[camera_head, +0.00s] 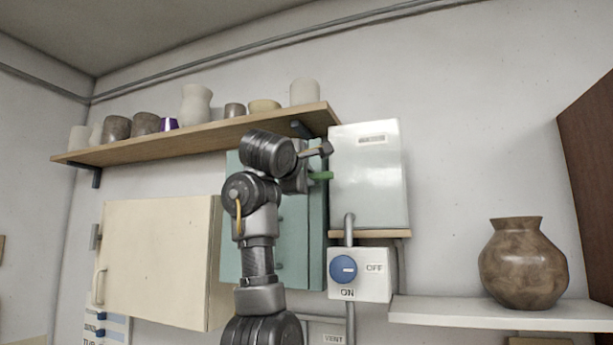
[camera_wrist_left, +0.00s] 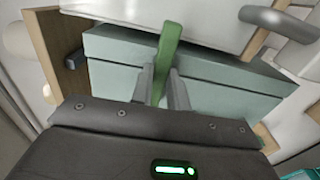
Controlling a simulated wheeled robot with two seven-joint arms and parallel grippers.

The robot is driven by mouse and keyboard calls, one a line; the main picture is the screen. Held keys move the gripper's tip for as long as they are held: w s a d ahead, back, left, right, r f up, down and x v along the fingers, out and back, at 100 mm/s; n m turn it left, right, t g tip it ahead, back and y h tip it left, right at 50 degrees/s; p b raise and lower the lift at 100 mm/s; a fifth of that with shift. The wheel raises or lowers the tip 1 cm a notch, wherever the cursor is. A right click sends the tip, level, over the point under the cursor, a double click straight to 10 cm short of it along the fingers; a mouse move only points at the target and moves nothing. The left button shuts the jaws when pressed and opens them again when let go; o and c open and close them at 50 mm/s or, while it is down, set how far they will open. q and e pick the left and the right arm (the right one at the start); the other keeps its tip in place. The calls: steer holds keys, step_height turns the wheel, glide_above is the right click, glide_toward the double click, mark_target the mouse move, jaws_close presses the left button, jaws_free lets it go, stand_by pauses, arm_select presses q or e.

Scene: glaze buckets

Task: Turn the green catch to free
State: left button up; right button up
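The green catch (camera_head: 320,176) is a short bar at the upper right edge of the teal cabinet (camera_head: 296,215). My left gripper (camera_head: 322,152) is raised beside it in the head view, with a dark finger just above the bar. In the left wrist view the green catch (camera_wrist_left: 168,50) stands between the two grey fingers of my left gripper (camera_wrist_left: 161,80). The fingers lie close on either side of it; whether both press on it is not clear. My left arm hides part of the teal cabinet. My right gripper is not in view.
A pale grey box (camera_head: 370,175) is just right of the catch, above a switch with a blue knob (camera_head: 343,268). A wooden shelf (camera_head: 215,130) with several pots runs above. A cream cabinet (camera_head: 155,260) is at left, a brown vase (camera_head: 523,265) at right.

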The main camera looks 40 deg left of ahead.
arm_select(q)
jaws_close()
steer(key=shift+f, duration=0.1)
steer(key=shift+n, duration=0.3)
steer(key=shift+n+b, duration=2.85)
steer(key=shift+n, duration=5.85)
steer(key=o, duration=0.7)
jaws_free()
